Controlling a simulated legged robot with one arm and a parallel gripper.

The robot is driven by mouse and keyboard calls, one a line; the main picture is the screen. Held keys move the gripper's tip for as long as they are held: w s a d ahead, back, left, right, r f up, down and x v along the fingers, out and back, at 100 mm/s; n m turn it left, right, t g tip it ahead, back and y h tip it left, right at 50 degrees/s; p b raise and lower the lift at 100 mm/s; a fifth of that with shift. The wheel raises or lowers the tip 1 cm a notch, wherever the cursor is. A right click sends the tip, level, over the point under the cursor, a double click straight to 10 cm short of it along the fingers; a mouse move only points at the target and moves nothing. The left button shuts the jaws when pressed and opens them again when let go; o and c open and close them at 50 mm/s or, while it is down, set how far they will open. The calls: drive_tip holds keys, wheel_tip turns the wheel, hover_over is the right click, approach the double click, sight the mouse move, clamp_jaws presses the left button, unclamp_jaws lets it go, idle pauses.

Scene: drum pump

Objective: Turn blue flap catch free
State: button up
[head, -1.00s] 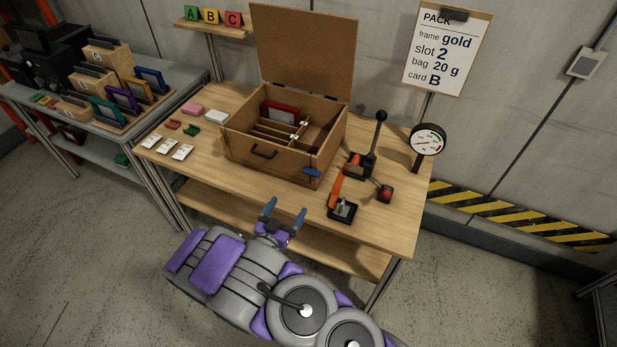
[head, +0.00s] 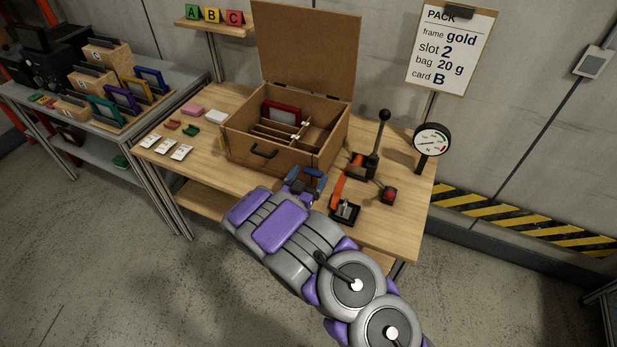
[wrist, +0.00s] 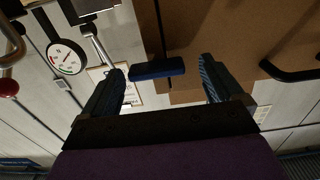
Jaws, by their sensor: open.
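The blue flap catch (head: 315,172) is a small bar on the lower right of the brown box's front. In the wrist view the blue catch (wrist: 157,69) lies level across the space between my fingertips. My gripper (head: 305,181) is open in front of the box's right front corner. In the wrist view my gripper (wrist: 161,76) has one blue finger on each side of the catch, with gaps showing; contact is not visible. The brown box (head: 235,145) stands with its lid (head: 305,50) raised. In the head view my fingers crowd and partly cover the catch's surroundings.
A red frame (head: 281,112) sits in the box. Cards (head: 165,147) lie at the table's left. The table's front edge is below my arm.

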drive_tip(key=shift+w+d+r, duration=0.1)
drive_tip(key=shift+w+d, duration=0.3)
drive_tip(key=shift+d, duration=0.15)
drive_tip(key=shift+a, duration=0.15)
drive_tip(key=shift+a, duration=0.3)
drive_tip(key=c, duration=0.3)
drive_tip(key=shift+d, duration=0.3)
drive_tip(key=c, duration=0.6)
drive_tip(key=shift+a, duration=0.1)
drive_tip(key=shift+c, duration=0.7)
